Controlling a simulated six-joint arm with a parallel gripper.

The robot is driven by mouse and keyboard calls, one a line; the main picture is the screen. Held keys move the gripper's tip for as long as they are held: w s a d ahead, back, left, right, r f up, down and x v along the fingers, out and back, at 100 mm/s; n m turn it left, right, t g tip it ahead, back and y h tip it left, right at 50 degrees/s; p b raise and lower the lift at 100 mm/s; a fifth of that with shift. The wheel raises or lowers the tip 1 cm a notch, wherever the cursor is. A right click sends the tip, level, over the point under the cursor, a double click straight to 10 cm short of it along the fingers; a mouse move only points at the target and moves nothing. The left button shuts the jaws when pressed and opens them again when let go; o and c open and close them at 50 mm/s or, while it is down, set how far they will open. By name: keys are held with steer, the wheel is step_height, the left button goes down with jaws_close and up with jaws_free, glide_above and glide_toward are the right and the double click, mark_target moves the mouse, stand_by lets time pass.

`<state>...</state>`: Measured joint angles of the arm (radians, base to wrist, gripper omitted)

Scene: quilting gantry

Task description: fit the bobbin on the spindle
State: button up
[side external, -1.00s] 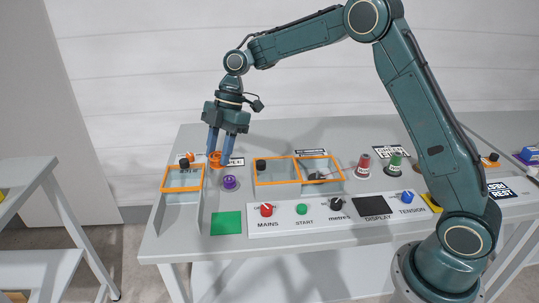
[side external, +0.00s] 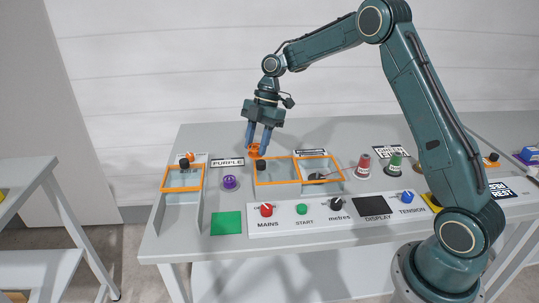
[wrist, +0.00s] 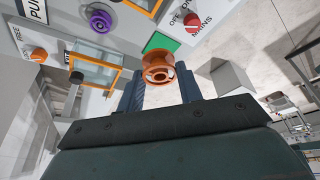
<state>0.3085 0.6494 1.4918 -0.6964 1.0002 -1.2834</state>
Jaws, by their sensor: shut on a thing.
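My gripper (side external: 258,146) is shut on an orange bobbin (side external: 254,152), held above the bench behind the left part of the middle orange-framed box. In the wrist view the bobbin (wrist: 157,70) sits between the two blue fingers, with its hub opening facing the camera. A dark part with a thin rod (side external: 316,177) shows in the right section of that box; I cannot tell whether it is the spindle. A purple bobbin (side external: 230,182) stands on the bench to the left and also shows in the wrist view (wrist: 100,21).
An orange-framed box (side external: 182,189) with a black knob stands at left. The middle double box (side external: 275,183) also has a black knob. Red (side external: 364,164) and green (side external: 395,162) spools stand to the right. A control panel (side external: 285,225) and green square (side external: 226,223) lie in front.

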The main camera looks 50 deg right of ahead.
steer(key=s+d+f, duration=0.2)
steer(key=s+d, duration=0.2)
steer(key=d, duration=0.6)
steer(key=s+d+f, duration=0.3)
steer(key=s+d, duration=0.2)
steer(key=d, duration=0.4)
steer(key=shift+s+d+f, duration=0.25)
steer(key=shift+d+f, duration=0.05)
steer(key=shift+d, duration=0.1)
steer(key=shift+f, duration=0.1)
glide_above(318, 177)
steer(key=shift+w+d+f, duration=0.15)
steer(key=shift+d+f, duration=0.05)
steer(key=shift+f, duration=1.2)
steer(key=shift+w+d+f, duration=0.1)
steer(key=shift+d+f, duration=0.1)
steer(key=shift+f, duration=1.2)
steer(key=shift+f, duration=2.05)
steer(key=o, duration=1)
steer(key=shift+r, duration=0.1)
steer(key=v, duration=1.3)
steer(key=shift+d+r, duration=0.25)
steer(key=shift+d, duration=0.05)
